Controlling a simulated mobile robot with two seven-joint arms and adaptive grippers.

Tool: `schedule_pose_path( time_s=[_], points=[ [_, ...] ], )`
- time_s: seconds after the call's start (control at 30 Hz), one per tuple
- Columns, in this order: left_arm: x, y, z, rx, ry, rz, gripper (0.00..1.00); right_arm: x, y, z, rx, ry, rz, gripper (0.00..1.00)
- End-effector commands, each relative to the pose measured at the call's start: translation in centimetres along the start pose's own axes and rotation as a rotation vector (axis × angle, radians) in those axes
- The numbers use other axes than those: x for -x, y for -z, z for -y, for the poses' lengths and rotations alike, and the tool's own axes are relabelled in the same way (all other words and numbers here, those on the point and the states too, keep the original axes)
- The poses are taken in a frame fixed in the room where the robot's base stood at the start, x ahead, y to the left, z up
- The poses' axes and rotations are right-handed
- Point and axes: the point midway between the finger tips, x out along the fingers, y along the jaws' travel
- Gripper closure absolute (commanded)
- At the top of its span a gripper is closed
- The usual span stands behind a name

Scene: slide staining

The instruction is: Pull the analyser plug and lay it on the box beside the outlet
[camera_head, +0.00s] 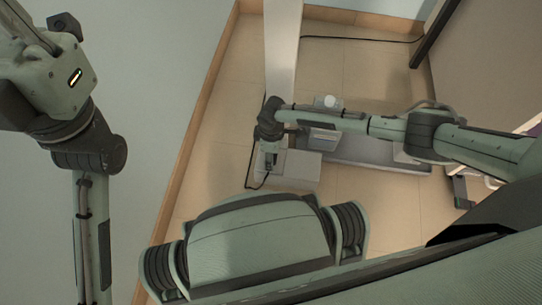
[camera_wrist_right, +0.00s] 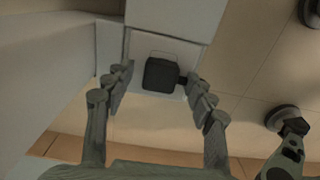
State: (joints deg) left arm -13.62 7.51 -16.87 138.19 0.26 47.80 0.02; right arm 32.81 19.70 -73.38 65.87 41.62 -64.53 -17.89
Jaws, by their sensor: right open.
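In the right wrist view, the black plug (camera_wrist_right: 160,74) sits against a pale outlet plate (camera_wrist_right: 146,48). My right gripper (camera_wrist_right: 158,82) is open, with one finger on each side of the plug; the right finger is close to it, and I cannot tell whether it touches. In the head view, my right gripper (camera_head: 269,158) points down beside a low pale grey box (camera_head: 303,165). The plug cannot be made out there behind the gripper. My left arm stands at the left, but its gripper is not seen.
A black cable (camera_head: 250,165) runs down beside the right gripper to the floor. A tall pale post (camera_head: 282,45) stands behind it. A grey bench-like base (camera_head: 365,150) lies under my right forearm. Tiled floor (camera_head: 225,125) is open to the left, up to the wall.

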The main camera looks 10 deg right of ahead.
Motion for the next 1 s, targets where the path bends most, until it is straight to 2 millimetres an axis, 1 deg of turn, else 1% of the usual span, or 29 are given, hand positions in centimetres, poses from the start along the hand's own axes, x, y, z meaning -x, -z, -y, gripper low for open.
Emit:
schedule_pose_path(
  time_s=[0.8, 1.0],
  points=[
    [-0.33, 0.01, 0.02, 0.0, 0.0, 0.002, 1.0, -0.05, 0.0, 0.06, 0.0, 0.001, 0.0, 0.45],
    [-0.32, 0.0, 0.02, 0.0, 0.0, 0.002, 1.0, -0.03, -0.01, 0.04, 0.0, 0.001, 0.0, 0.7]
  ],
)
